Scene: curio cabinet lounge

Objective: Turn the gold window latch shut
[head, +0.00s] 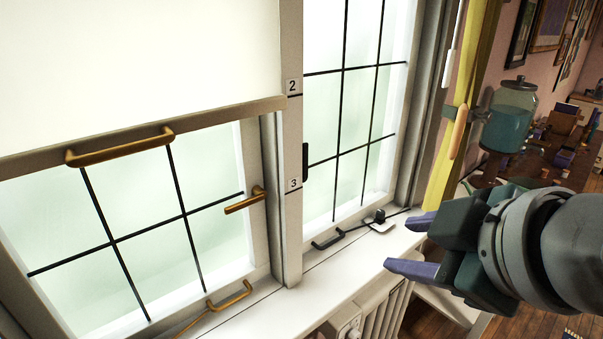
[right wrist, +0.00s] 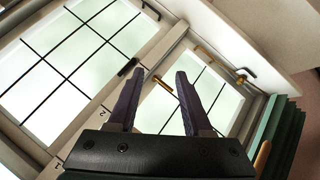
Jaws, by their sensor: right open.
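The gold window latch (head: 245,201) sits on the right-hand frame of the left window. Its lever points left and slightly down, close to horizontal, from a mount at its right end. In the right wrist view a gold piece that looks like this latch (right wrist: 162,84) shows between the fingertips, some way beyond them. My right gripper (head: 408,244) is open and empty, above the sill well to the right of the latch. Its two fingers also show apart in the right wrist view (right wrist: 156,75). My left gripper is not in view.
A gold pull (head: 118,147) crosses the rail above the left window. A gold handle (head: 230,297) lies low at its sill. The right window has a black latch (head: 305,162) and a black handle (head: 327,242). A yellow curtain (head: 457,120) and glass jar (head: 508,118) stand right.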

